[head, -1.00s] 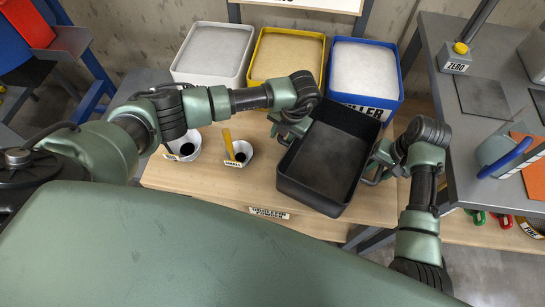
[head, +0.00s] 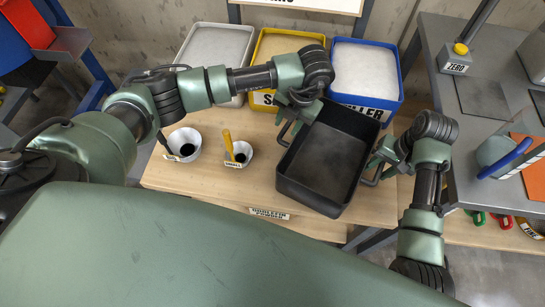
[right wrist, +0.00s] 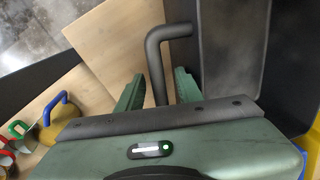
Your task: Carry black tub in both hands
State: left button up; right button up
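The black tub (head: 322,165) is empty and sits tilted in the picture on the right part of the wooden table, with a bent handle on each side. My left gripper (head: 292,118) is at the tub's left handle (head: 284,134); its fingers are too small and partly covered to judge their gap. My right gripper (head: 376,166) is at the right handle. In the right wrist view, the right gripper's green fingers (right wrist: 158,92) stand apart on either side of the black handle (right wrist: 156,55), with narrow gaps showing.
Behind the tub stand white (head: 196,60), yellow (head: 262,92) and blue (head: 398,76) bins of powder. Two small white cups (head: 194,140) (head: 246,158) stand left of the tub. A grey bench (head: 450,130) with a scale is at the right.

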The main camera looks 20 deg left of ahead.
notch_tip(320, 180, up, 10)
jog(key=d, duration=0.2)
jog(key=shift+s+f, duration=0.15)
dwell(0.6)
